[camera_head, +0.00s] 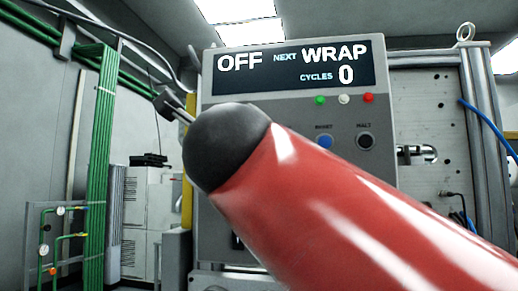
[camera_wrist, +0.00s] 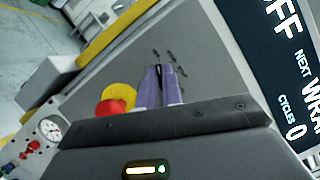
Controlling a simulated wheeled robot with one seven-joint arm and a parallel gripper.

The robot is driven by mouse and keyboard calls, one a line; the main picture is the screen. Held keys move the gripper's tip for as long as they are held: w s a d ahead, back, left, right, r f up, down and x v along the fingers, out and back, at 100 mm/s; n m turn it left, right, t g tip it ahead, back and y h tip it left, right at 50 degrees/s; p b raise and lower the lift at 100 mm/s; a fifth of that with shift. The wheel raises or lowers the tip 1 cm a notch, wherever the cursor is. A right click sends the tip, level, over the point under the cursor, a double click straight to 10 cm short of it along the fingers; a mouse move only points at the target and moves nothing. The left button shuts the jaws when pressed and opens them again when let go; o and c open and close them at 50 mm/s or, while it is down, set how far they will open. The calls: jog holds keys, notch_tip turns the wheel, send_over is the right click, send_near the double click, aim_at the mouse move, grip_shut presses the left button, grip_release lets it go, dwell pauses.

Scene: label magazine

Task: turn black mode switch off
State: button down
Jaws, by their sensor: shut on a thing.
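In the wrist view my gripper (camera_wrist: 159,76) reaches the grey panel with its two pale purple fingers close together. They are shut on the black mode switch (camera_wrist: 158,70), of which only a dark sliver shows between the fingertips. Small dark label marks lie on the panel around it. In the head view my red arm hides the switch and the fingers. The display (camera_head: 293,66) there reads OFF, NEXT WRAP, CYCLES 0. It also shows, cut off, at the right of the wrist view (camera_wrist: 290,80).
A red button with a yellow collar (camera_wrist: 118,93) sits close to the left of my fingers. Green, white and red lamps (camera_head: 344,99), a blue button (camera_head: 325,141) and a dark button (camera_head: 365,141) are on the panel. Green pipes (camera_head: 97,170) stand at the left.

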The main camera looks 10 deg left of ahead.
jog(key=shift+n, duration=0.3)
jog(key=c, duration=1.6)
grip_release()
jog(key=shift+o, duration=0.2)
jog(key=b+v, duration=0.1)
jog(key=v, duration=0.6)
jog(key=shift+s, duration=0.35)
jog(key=shift+d, duration=0.1)
